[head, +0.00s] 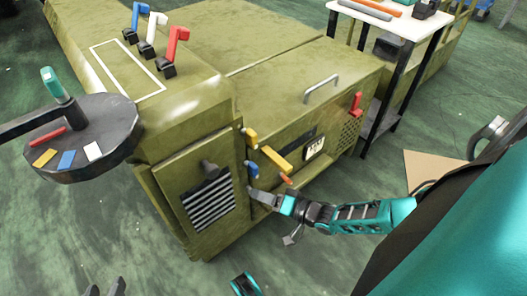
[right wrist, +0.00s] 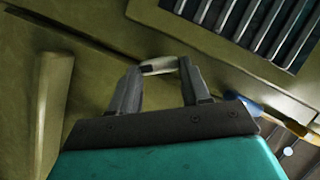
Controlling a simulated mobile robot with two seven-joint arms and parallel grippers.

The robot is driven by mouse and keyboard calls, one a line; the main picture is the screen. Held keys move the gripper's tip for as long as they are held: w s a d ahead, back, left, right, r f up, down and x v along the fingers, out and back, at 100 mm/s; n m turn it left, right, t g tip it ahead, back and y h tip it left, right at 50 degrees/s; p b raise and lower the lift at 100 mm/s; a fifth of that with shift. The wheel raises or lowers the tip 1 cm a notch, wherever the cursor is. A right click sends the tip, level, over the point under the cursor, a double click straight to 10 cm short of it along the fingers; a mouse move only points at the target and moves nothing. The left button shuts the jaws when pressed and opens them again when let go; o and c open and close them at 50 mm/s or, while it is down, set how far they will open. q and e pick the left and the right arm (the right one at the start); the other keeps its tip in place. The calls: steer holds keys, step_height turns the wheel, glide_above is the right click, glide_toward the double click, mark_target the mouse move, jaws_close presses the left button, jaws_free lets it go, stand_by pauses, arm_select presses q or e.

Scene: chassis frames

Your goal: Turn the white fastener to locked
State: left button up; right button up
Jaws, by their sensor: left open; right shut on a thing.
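The white fastener (right wrist: 158,66) shows in the right wrist view on the olive chassis panel. It lies between the fingertips of my right gripper (right wrist: 157,72), which is shut on it. In the head view my right gripper (head: 260,197) reaches in from the right to the edge of the vented cabinet, and I cannot make out the white fastener there. A blue fastener (head: 252,169) and a yellow fastener (head: 249,137) sit above it along the same edge. My left gripper (head: 105,288) shows only its dark fingertips at the bottom left, apart and empty.
A slatted vent (head: 208,203) is on the cabinet front. Blue, white and red levers (head: 150,38) stand on top. A yellow handle (head: 270,160) sticks out near my right gripper. A round dark tray (head: 85,137) is at the left.

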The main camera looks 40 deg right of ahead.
steer(key=shift+w+d+f+m+t+y, duration=0.1)
steer(key=shift+m+t+y, duration=0.15)
steer(key=shift+m, duration=0.6)
steer(key=shift+s+a+f+m+t+y, duration=0.15)
steer(key=shift+m+t+y, duration=0.15)
steer(key=shift+m, duration=0.6)
steer(key=shift+w+d+f+m+t+y, duration=0.15)
steer(key=shift+m+t+y, duration=0.1)
steer(key=shift+m, duration=0.9)
steer(key=o, duration=1.1)
steer(key=shift+c, duration=0.2)
steer(key=v, duration=1.3)
steer(key=shift+f, duration=0.2)
